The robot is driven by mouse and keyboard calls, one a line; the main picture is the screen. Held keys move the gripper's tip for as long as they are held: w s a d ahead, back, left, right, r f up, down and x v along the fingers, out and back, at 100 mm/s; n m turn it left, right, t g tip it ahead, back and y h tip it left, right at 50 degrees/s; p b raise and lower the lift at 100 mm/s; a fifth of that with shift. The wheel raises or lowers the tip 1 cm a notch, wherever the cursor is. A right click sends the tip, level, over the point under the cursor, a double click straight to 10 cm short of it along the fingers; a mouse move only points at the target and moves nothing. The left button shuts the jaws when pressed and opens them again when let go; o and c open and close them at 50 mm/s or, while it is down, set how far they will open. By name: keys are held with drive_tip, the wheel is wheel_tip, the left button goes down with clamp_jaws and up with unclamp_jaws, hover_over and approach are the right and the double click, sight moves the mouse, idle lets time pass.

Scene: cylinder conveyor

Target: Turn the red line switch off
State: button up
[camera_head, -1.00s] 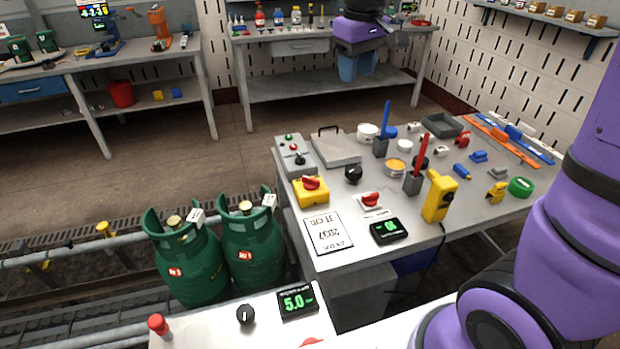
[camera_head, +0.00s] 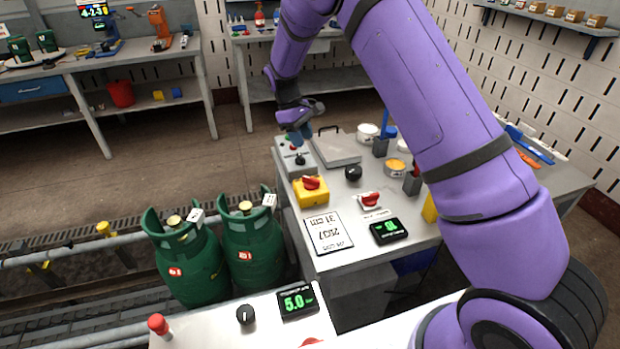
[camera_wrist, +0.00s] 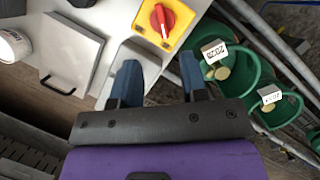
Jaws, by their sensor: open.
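A yellow box (camera_head: 309,198) with a red rotary knob (camera_head: 312,183) stands at the table's left edge. In the wrist view, the yellow box (camera_wrist: 182,36) and its red knob (camera_wrist: 164,21) lie just beyond my fingertips. A second red knob (camera_head: 369,198) sits on a small white plate to the right. I cannot tell which one is the red line switch. My gripper (camera_head: 299,135) hangs over the grey control box (camera_head: 305,166), behind the yellow box. In the wrist view my gripper (camera_wrist: 160,72) is open with nothing between its blue fingers.
A grey lidded case (camera_head: 338,150) lies right of the control box. A black knob (camera_head: 353,173), a printed sheet (camera_head: 328,233) and a black display (camera_head: 390,231) are nearby. Green gas cylinders (camera_head: 252,250) stand left of the table. My arm covers the table's right part.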

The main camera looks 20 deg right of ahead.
approach(310, 178)
drive_tip(key=shift+n+h, duration=0.3)
drive_tip(key=shift+n, duration=0.1)
drive_tip(key=x, duration=1)
drive_tip(key=shift+a, duration=0.25)
clamp_jaws()
